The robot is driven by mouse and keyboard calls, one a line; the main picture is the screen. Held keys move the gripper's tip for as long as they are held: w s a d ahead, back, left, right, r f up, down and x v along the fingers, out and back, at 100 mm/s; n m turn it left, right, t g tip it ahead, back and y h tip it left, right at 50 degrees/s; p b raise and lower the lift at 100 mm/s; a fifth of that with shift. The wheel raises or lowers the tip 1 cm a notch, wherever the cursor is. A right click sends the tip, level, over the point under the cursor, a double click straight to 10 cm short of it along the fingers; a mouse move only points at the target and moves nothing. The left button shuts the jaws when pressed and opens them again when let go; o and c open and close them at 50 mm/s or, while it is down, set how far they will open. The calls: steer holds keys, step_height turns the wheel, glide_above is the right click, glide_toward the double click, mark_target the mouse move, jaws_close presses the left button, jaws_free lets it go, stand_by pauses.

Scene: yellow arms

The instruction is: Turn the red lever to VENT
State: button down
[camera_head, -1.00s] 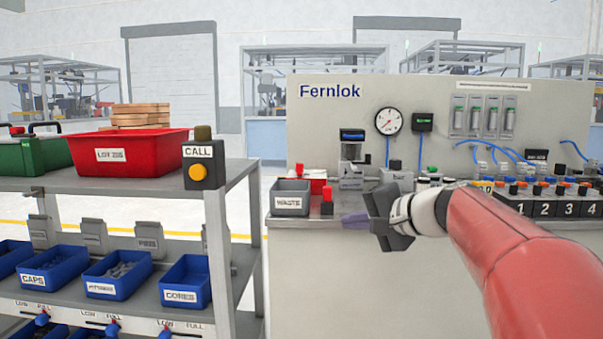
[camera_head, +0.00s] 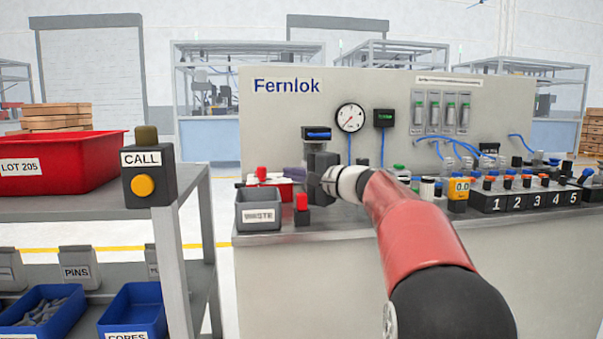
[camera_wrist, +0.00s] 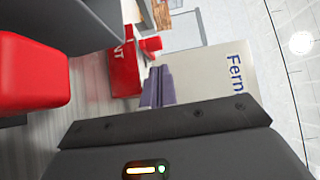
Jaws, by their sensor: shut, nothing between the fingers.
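A red plate (camera_wrist: 124,62) with white letters, of which "NT" is readable, shows in the wrist view. A small red knob (camera_wrist: 150,44) is beside it; I take this to be the red lever's end. In the head view the red knob (camera_head: 261,173) stands behind the waste bin, by a red and white piece (camera_head: 284,187). My gripper (camera_head: 291,174) is shut and empty, its purple fingers just right of that knob and apart from it. The fingers also show in the wrist view (camera_wrist: 157,87). The lever's arm and which mark it points to cannot be made out.
A red-topped black block (camera_head: 302,202) stands at the bench's front edge; a large red shape (camera_wrist: 30,75) is close in the wrist view. The grey WASTE bin (camera_head: 258,218) is to its left. A gauge panel (camera_head: 290,125) rises behind. A CALL post (camera_head: 150,178) stands left.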

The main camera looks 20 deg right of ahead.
mark_target(263, 170)
steer(key=shift+p+x, duration=0.4)
steer(key=shift+x, duration=2)
steer(key=shift+a+f+b, duration=0.25)
steer(key=shift+a+b, duration=0.75)
steer(key=shift+b, duration=0.25)
steer(key=shift+s+a+r, duration=0.1)
steer(key=shift+a+r, duration=0.05)
steer(key=shift+r, duration=0.1)
